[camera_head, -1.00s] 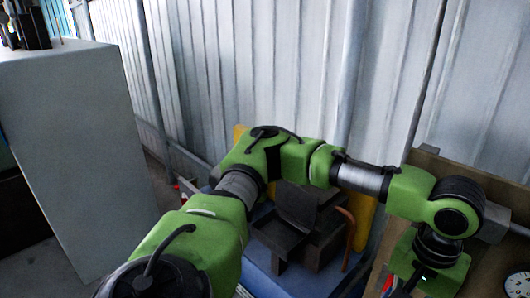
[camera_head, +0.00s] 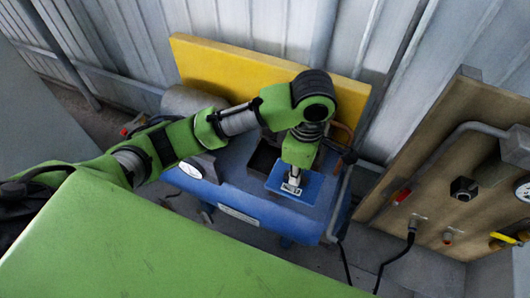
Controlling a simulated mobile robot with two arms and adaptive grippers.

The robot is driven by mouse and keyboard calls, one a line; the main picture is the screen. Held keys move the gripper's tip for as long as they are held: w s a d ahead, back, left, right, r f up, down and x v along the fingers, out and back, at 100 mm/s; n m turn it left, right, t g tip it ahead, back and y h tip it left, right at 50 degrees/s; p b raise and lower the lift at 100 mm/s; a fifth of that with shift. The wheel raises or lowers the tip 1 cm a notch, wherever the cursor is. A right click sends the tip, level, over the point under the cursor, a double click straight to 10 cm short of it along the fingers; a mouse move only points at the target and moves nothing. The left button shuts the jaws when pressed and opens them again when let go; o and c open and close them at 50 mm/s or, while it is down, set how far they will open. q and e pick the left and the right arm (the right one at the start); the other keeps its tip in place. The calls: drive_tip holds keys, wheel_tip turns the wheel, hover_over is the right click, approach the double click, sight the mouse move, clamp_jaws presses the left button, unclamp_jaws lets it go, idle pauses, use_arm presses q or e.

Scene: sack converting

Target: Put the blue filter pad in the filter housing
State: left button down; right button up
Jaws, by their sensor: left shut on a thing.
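My left gripper (camera_head: 292,186) points down over the blue machine and is shut on the blue filter pad (camera_head: 313,188), a flat square sheet. The pad is at the near side of the dark filter housing (camera_head: 262,160), an open black box on top of the machine. My arm and the pad hide much of the housing. I cannot tell whether the pad touches the housing or is above it. My right gripper is not in view.
The blue machine (camera_head: 240,190) has a yellow panel (camera_head: 225,68) behind it and a grey cylinder (camera_head: 190,100) at its left. A wooden board (camera_head: 440,160) with pipes, cables and a gauge stands at the right. A corrugated metal wall is behind.

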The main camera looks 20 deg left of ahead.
use_arm(q)
drive_tip(key=w+a+f, duration=0.2)
drive_tip(key=w, duration=0.1)
drive_tip(key=w+a+f+p, duration=0.1)
drive_tip(key=w+a+f, duration=0.1)
drive_tip(key=w+f, duration=0.1)
drive_tip(key=w+a+f, duration=0.3)
drive_tip(key=shift+p, duration=0.3)
drive_tip(key=shift+w+a+f, duration=0.15)
drive_tip(key=shift+w+f, duration=0.1)
drive_tip(key=shift+f, duration=0.25)
wheel_tip(320, 180, down, 3)
drive_tip(key=shift+a+p, duration=0.15)
drive_tip(key=shift+p, duration=0.5)
drive_tip(key=shift+f, duration=0.15)
drive_tip(key=c, duration=2.4)
unclamp_jaws()
drive_tip(key=shift+f, duration=0.15)
drive_tip(key=o, duration=0.3)
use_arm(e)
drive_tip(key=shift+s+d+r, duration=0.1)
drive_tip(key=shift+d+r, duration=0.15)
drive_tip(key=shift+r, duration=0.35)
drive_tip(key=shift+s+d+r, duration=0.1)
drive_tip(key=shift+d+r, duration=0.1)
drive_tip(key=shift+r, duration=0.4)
